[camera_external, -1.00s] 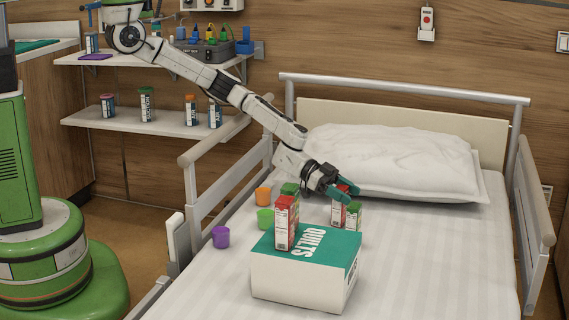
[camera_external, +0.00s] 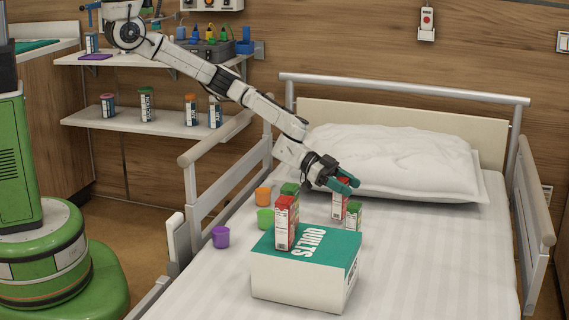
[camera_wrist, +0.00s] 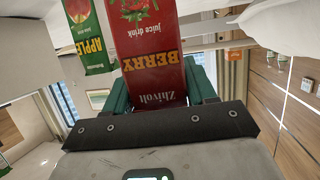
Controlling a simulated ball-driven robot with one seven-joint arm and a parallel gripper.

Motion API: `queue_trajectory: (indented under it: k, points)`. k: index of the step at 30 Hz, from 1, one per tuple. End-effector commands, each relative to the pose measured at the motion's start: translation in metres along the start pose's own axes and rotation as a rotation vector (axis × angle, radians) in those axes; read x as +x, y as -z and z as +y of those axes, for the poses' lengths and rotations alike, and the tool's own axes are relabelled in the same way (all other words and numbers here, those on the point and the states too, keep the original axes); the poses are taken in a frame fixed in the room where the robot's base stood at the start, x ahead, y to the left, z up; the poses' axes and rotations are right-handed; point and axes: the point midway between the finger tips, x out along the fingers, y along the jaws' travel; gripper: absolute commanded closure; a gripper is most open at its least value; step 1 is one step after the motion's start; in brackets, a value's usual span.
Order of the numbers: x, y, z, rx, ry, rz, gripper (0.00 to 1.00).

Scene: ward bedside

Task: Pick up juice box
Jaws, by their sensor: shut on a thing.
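A red berry juice box (camera_external: 339,206) is held upright near the pillow, between the green fingers of my gripper (camera_external: 345,182). My gripper is shut on its upper part. In the wrist view the red box (camera_wrist: 152,50) fills the space between the fingers, with its "Berry" lettering upside down. The box appears slightly raised above the bed. A green apple juice box (camera_external: 354,216) stands close on its right, and it also shows in the wrist view (camera_wrist: 90,35).
The white and teal quilts box (camera_external: 300,283) lies in front of the held box. The pillow (camera_external: 400,160) is behind. The bed's right side is clear.

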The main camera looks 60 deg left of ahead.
Motion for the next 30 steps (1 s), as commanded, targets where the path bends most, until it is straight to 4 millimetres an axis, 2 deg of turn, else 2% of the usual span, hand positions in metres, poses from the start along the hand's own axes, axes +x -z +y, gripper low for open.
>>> queue_trajectory:
  k: [1,9,18,24,30]
  points:
    - [-0.006,0.014,0.000,-0.002,0.000,0.003,0.82]
    - [-0.067,0.052,0.022,-0.005,-0.001,0.004,0.82]
    - [-0.126,0.055,0.051,-0.004,0.000,0.002,0.82]
    - [-0.147,0.057,0.061,-0.002,0.000,0.002,0.82]
    - [-0.150,0.058,0.065,0.005,-0.006,0.002,0.82]
